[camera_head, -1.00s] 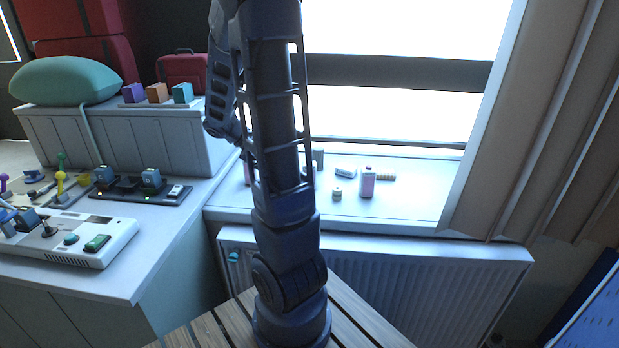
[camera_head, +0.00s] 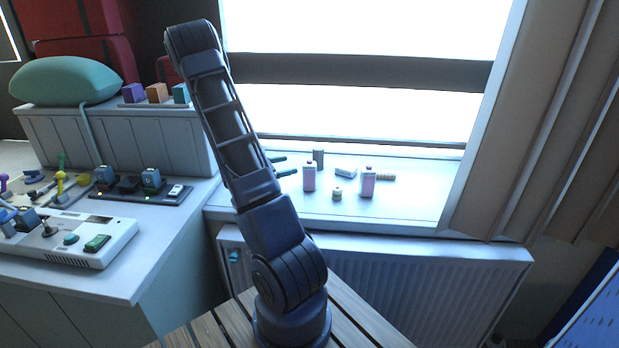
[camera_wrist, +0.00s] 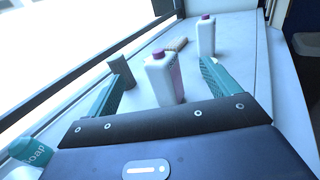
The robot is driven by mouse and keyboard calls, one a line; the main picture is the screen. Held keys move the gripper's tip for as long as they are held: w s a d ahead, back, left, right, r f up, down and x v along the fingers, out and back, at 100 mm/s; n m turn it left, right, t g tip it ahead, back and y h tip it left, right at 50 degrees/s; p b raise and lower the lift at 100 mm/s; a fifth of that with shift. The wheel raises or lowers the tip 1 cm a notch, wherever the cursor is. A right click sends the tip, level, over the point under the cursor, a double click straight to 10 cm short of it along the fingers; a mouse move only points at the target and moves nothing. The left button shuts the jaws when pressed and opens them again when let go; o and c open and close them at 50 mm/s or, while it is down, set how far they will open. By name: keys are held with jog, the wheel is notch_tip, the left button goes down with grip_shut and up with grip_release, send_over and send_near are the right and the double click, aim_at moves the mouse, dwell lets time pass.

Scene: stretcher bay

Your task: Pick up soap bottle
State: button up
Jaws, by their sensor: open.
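A teal item (camera_wrist: 33,151) with the word "soap" on it shows at the lower left edge of the wrist view, partly cut off. I cannot make it out in the head view. My gripper (camera_head: 285,166) is open and empty over the windowsill, its teal fingers pointing right. A white bottle with a pink label (camera_wrist: 162,80) stands upright ahead, between the finger lines in the wrist view; it is the left pink-looking bottle (camera_head: 309,177) in the head view. A similar bottle (camera_head: 367,183) stands farther on, also in the wrist view (camera_wrist: 207,36). Their label text is unreadable.
A grey upright item (camera_head: 318,158), a small jar (camera_head: 337,194), a pale block (camera_head: 346,172) and a tan brush-like item (camera_head: 385,177) share the windowsill (camera_head: 415,205). The window is behind, a radiator (camera_head: 420,280) below. The sill's right part is clear.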

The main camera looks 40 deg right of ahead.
aim_at(307, 162)
jog(key=shift+n, duration=0.3)
jog(key=x, duration=0.5)
jog(key=shift+w+d+f, duration=0.25)
jog(key=shift+d+f, duration=0.05)
jog(key=shift+d, duration=0.15)
jog(key=shift+x, duration=2.65)
jog(key=shift+s+f, duration=0.1)
jog(key=c, duration=1.5)
